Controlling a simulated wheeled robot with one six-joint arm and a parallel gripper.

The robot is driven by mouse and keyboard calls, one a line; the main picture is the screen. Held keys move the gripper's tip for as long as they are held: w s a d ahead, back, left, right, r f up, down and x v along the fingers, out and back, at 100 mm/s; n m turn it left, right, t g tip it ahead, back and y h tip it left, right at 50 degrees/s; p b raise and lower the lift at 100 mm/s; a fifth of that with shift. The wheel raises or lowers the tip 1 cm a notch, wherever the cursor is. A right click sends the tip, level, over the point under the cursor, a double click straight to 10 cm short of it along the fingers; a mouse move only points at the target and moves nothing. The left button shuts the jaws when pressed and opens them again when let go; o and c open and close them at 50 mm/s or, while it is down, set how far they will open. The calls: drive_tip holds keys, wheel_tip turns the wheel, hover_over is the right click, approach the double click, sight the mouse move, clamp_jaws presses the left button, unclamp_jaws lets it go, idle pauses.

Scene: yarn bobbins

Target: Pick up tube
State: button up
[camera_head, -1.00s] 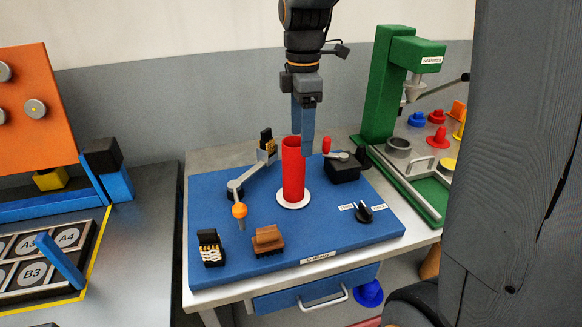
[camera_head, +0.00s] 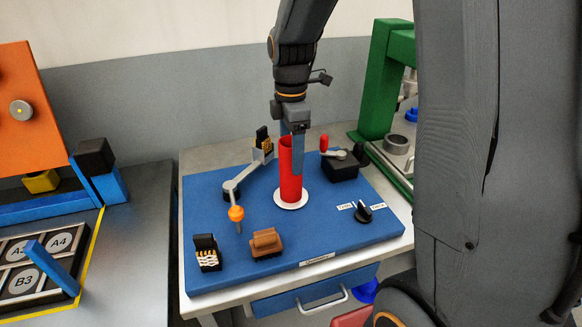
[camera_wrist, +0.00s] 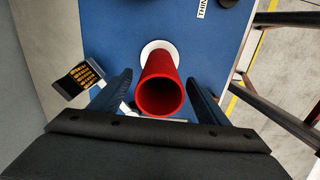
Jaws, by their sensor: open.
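A red tube (camera_head: 290,180) stands upright on a white round disc (camera_head: 291,203) on the blue board of the table. My gripper (camera_head: 295,146) is at the tube's upper part, pointing down, with a blue finger showing on its right side. In the wrist view my gripper (camera_wrist: 158,100) is open, with one finger to the left and one to the right of the tube (camera_wrist: 160,94). The tube's hollow open end faces the camera. Gaps show between the tube and the fingers, so it is not gripped.
A grey arm with an orange ball (camera_head: 236,213) lies left of the tube. A black block with a red-knobbed lever (camera_head: 343,162) is to its right. A brown block (camera_head: 266,243), a black block (camera_head: 206,252) and a black knob (camera_head: 363,212) are nearer the front.

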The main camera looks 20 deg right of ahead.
drive_tip(key=shift+f, duration=0.65)
drive_tip(key=c, duration=1.2)
drive_tip(key=shift+r, duration=0.1)
drive_tip(key=shift+r+b, duration=1.2)
drive_tip(key=shift+r, duration=3.7)
